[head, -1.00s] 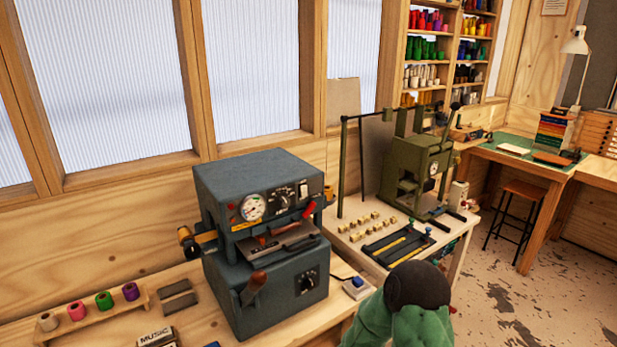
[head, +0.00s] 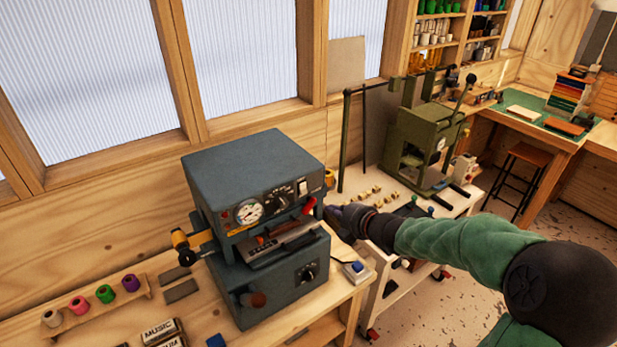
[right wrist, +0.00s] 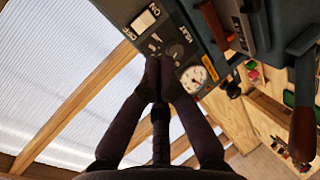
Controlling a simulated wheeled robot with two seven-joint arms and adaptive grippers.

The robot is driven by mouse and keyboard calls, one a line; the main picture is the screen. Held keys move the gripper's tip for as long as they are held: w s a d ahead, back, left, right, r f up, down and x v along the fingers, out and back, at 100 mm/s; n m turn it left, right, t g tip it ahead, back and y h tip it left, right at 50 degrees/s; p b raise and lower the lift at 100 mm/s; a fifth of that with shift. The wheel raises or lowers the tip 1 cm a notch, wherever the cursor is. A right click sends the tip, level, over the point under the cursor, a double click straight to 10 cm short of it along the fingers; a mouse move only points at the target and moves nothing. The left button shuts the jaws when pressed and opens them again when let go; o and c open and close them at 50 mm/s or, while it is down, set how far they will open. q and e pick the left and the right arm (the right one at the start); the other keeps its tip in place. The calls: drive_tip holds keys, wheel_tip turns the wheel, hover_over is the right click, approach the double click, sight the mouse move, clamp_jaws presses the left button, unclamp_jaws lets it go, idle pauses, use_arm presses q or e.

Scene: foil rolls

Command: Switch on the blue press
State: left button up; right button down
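The blue press (head: 255,160) is a blue-grey machine on the wooden bench. Its front panel has a round gauge (head: 248,211), a dark knob (head: 281,203) and a pale rocker switch (head: 303,187) at the right end. In the right wrist view the panel appears turned: the switch (right wrist: 143,20) sits between ON and OFF labels, near the HEAT knob (right wrist: 175,52) and the gauge (right wrist: 194,78). My right gripper (head: 332,213) is just right of the press, apart from the switch. In the wrist view its fingertips (right wrist: 158,72) are together and empty. My left gripper is out of view.
A green press (head: 420,140) stands on a table behind my right arm. A white box with a blue button (head: 356,268) lies on the bench right of the blue press. A rack of coloured foil rolls (head: 95,303) is at the left. A red-handled lever (head: 308,206) projects below the panel.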

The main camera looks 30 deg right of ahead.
sight(304, 191)
drive_tip(key=shift+d+r+n, duration=0.2)
drive_tip(key=shift+d+r, duration=0.05)
drive_tip(key=shift+r, duration=0.25)
drive_tip(key=shift+d+r+n, duration=0.2)
drive_tip(key=shift+r, duration=0.3)
drive_tip(key=b+x, duration=0.1)
drive_tip(key=x, duration=1.3)
drive_tip(key=shift+d+r, duration=0.1)
drive_tip(key=shift+b, duration=0.3)
